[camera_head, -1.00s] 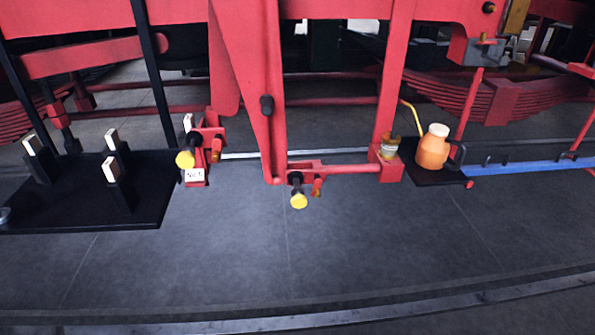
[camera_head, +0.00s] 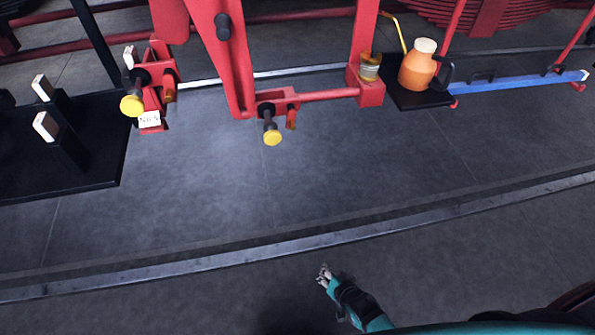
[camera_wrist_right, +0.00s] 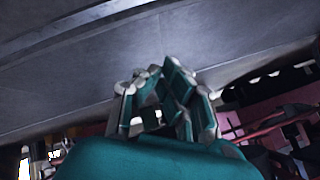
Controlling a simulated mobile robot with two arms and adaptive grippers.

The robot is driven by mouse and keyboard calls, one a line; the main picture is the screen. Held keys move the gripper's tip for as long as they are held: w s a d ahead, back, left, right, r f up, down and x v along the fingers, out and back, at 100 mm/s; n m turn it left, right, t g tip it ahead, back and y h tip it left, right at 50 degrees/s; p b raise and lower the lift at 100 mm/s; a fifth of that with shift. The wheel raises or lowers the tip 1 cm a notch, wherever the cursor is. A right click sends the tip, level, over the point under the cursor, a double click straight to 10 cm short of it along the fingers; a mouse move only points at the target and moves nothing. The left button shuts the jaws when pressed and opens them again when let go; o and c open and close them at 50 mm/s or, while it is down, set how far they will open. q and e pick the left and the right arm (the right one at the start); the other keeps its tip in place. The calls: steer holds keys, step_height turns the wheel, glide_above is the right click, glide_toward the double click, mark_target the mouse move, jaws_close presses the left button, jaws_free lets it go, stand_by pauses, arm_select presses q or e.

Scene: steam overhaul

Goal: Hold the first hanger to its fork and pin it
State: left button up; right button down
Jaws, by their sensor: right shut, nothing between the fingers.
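A red hanger arm (camera_head: 228,60) comes down from the upper edge in the head view. At its lower end sits a red fork piece (camera_head: 281,98) with a dark, yellow-ended pin (camera_head: 271,131). A second red bracket (camera_head: 158,82) at left, with a tag, bears another yellow-ended pin (camera_head: 133,98). My right gripper (camera_head: 324,274) is low in the head view, over the floor, well below and apart from the fork. It is shut and empty; its fingers also show in the right wrist view (camera_wrist_right: 165,95). My left gripper is not in view.
A black platform (camera_head: 60,182) with white-topped posts stands at left. An orange oil can (camera_head: 417,68) stands on a black shelf (camera_head: 428,98) beside a blue bar (camera_head: 520,84). A rail (camera_head: 250,254) crosses the floor. Floor between fork and rail is clear.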

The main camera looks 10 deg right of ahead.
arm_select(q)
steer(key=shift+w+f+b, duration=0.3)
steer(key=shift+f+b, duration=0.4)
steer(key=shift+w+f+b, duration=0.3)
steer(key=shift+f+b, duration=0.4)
arm_select(e)
steer(key=w+a+r+m+t+y, duration=0.1)
steer(key=w+r, duration=0.4)
steer(key=r, duration=0.6)
steer(key=w+a+r+m+t+y, duration=0.1)
steer(key=w+a+r+m+t, duration=0.3)
steer(key=r, duration=0.8)
steer(key=w+a+r+m+t+y, duration=0.1)
steer(key=w+a+r+m+t, duration=0.1)
steer(key=w+r, duration=0.6)
steer(key=shift+a+r+m+t, duration=0.2)
steer(key=shift+r+m+t, duration=0.65)
steer(key=shift+r, duration=1)
